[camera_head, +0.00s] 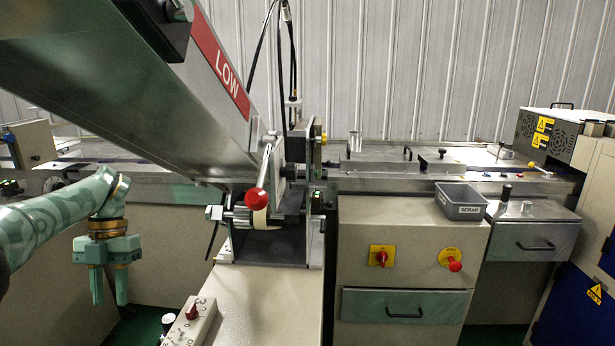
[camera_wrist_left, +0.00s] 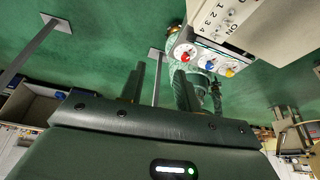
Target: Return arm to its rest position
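My left arm comes in from the left edge of the head view. My left gripper (camera_head: 108,290) hangs at the lower left with its fingers pointing down. Its two fingers stand apart with nothing between them. In the left wrist view the two dark fingers (camera_wrist_left: 158,85) are also spread, with green floor behind them. My right gripper is in neither view.
A control box (camera_head: 192,325) with a red knob is right of my left gripper. It also shows in the wrist view (camera_wrist_left: 240,25). The wrapper machine has a red ball lever (camera_head: 256,198). A grey SCRAP bin (camera_head: 461,199) sits on the right-hand cabinet.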

